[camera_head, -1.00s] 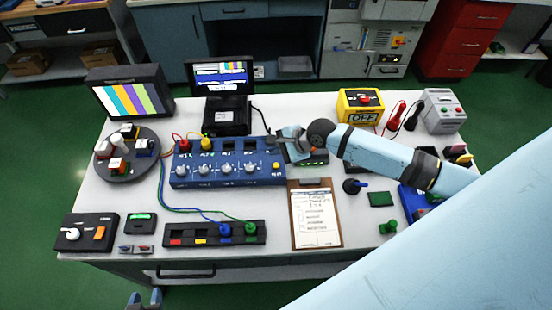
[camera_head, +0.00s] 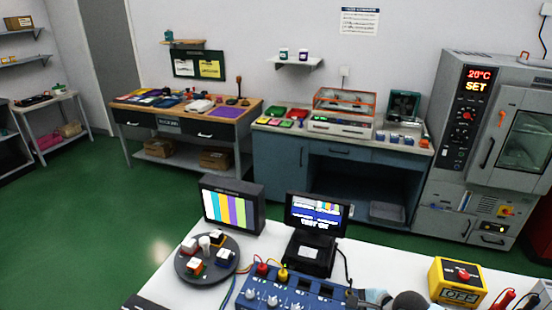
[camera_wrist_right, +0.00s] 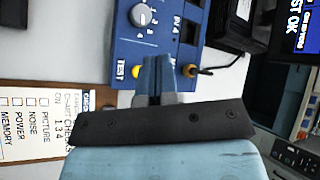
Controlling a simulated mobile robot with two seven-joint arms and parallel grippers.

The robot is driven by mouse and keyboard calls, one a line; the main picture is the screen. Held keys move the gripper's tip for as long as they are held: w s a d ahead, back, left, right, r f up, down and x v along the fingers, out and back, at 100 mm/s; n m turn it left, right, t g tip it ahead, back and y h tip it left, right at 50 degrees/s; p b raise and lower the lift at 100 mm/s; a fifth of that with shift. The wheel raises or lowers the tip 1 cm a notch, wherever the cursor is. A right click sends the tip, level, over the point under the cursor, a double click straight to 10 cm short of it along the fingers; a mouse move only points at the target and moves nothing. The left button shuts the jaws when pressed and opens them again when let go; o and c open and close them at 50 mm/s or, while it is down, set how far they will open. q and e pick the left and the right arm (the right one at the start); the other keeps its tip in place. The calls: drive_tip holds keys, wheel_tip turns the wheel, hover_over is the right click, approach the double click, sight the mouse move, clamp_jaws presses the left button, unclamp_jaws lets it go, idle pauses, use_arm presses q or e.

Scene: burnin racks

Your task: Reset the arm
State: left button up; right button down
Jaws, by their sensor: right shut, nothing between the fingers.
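My right gripper (camera_head: 353,297) shows at the bottom edge of the head view, at the right end of the blue test box (camera_head: 270,290). In the right wrist view its two fingers (camera_wrist_right: 157,75) are together with nothing between them. They point at the edge of the blue test box (camera_wrist_right: 160,35), close to its yellow button (camera_wrist_right: 190,71); contact cannot be told. Most of my right arm is below the head view. My left gripper is not in view.
The white bench holds a monitor with colour bars (camera_head: 232,205), a small screen reading TEST OK (camera_head: 318,212), a round turntable (camera_head: 207,265) and a yellow OFF box (camera_head: 457,283). A clipboard (camera_wrist_right: 35,125) lies left in the wrist view. Green floor (camera_head: 110,220) is open behind.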

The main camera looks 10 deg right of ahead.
drive_tip(key=s+a+f+n+t+h, duration=0.1)
drive_tip(key=s+n, duration=0.5)
drive_tip(key=s+a+f+n+t+h, duration=0.1)
drive_tip(key=s+a+f+n+t, duration=0.1)
drive_tip(key=s+n, duration=0.4)
drive_tip(key=s+a+f+n+t+h, duration=0.1)
drive_tip(key=s+a+f+n, duration=0.1)
drive_tip(key=s+n, duration=0.4)
drive_tip(key=shift+s+a+f+n, duration=0.15)
drive_tip(key=shift+s+n, duration=0.2)
drive_tip(key=shift+n, duration=0.15)
drive_tip(key=shift+s+d+n+h, duration=0.2)
drive_tip(key=shift+s+n+h, duration=0.1)
drive_tip(key=shift+s+n, duration=0.35)
drive_tip(key=shift+w, duration=0.15)
idle(0.6)
